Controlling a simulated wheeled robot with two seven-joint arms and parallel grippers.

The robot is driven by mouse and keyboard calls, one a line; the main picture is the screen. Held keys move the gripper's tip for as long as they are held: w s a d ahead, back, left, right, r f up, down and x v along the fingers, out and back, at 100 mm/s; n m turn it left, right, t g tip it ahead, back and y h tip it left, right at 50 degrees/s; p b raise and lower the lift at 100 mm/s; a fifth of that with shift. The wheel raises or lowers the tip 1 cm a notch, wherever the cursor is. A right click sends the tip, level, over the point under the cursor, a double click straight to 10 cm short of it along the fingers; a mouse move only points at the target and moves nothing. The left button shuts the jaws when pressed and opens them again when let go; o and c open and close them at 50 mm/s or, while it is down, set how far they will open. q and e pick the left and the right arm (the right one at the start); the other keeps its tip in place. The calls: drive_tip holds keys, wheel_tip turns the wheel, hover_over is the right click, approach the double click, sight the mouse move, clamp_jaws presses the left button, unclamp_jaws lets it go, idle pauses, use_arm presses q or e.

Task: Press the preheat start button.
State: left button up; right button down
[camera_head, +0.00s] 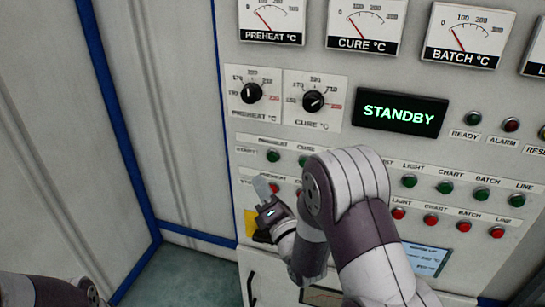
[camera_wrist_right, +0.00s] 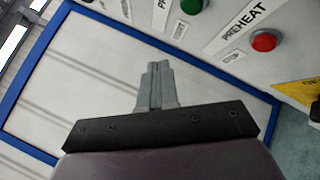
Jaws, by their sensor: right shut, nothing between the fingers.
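The green preheat start button (camera_head: 273,156) is at the left end of the upper button row on the panel, in the head view. A green button (camera_wrist_right: 192,5) also shows at the top edge of the right wrist view. My right gripper (camera_head: 262,186) is shut and empty, below and slightly left of the green preheat button in the head view. Its closed fingertips (camera_wrist_right: 158,68) show apart from the buttons in the wrist view. The red button under the PREHEAT label (camera_wrist_right: 264,41) is to their right there. My left gripper is out of view.
The red preheat button (camera_head: 274,188) is close beside my right fingers. More green and red buttons run right along the panel, partly hidden by my right arm. Above are two knobs, gauges and a display (camera_head: 400,112) reading STANDBY. A blue-edged wall stands left.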

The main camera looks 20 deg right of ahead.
sight(273, 156)
drive_tip(key=shift+w+d, duration=0.55)
drive_tip(key=shift+w, duration=0.35)
drive_tip(key=shift+w+d, duration=0.6)
drive_tip(key=shift+w, duration=0.25)
drive_tip(key=shift+w+d, duration=0.55)
drive_tip(key=shift+w, duration=0.35)
drive_tip(key=shift+b, duration=0.3)
drive_tip(key=shift+w+d+b, duration=0.2)
drive_tip(key=shift+w+b, duration=0.15)
drive_tip(key=shift+b, duration=0.1)
